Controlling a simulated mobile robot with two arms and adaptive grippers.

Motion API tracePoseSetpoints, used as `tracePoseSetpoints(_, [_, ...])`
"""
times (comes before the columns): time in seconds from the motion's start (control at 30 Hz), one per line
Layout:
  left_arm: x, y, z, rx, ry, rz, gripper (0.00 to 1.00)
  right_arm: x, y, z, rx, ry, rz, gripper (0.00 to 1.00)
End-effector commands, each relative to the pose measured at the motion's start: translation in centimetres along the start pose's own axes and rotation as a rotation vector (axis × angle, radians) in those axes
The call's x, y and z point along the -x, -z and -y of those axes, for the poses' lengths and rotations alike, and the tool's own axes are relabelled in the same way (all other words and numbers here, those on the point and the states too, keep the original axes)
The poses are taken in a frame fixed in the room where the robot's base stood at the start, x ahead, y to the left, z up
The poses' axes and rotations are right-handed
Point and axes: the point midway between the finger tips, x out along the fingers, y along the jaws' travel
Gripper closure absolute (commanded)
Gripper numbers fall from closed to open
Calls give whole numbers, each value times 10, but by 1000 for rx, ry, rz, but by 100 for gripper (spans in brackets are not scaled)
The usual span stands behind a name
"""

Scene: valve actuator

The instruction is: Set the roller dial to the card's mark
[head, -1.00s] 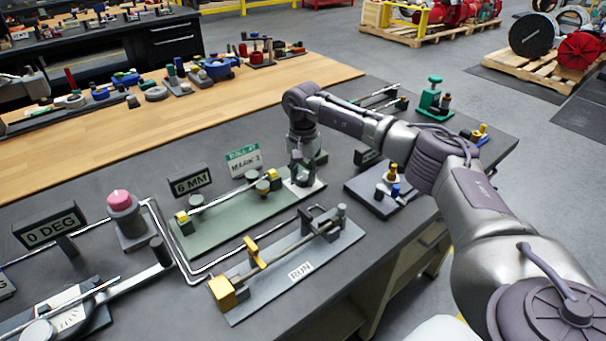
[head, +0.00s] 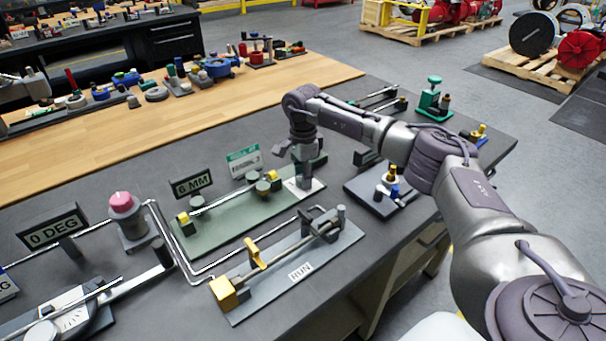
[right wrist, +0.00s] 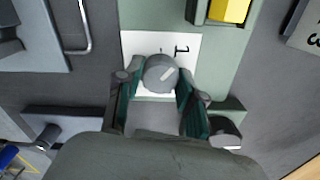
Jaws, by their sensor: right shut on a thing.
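The roller dial (right wrist: 158,72) is a round grey knob with a pale pointer line, on a white plate (right wrist: 133,46) with a tick and a dark figure. The pointer slants up and right in the right wrist view, toward the figure. My right gripper (right wrist: 161,76) is shut on the dial, one fingertip on each side. In the head view the right gripper (head: 304,178) points down at the right end of the green base, hiding the dial. The green-and-white card (head: 244,161) stands behind that base; its lettering is small. My left gripper is not in view.
The green base (head: 225,226) carries a rod with yellow blocks and a "6 MM" sign (head: 192,184). A grey "RUN" fixture (head: 300,270) lies in front. A dark block with small posts (head: 385,202) stands to the right. A pink-topped post (head: 123,203) is at left.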

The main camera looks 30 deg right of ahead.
Motion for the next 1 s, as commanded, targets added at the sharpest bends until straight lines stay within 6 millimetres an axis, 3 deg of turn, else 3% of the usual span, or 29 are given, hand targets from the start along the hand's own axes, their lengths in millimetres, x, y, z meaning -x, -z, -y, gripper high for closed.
tracePoseSetpoints(1.0, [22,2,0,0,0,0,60,3,1,1,-966,5,1,96])
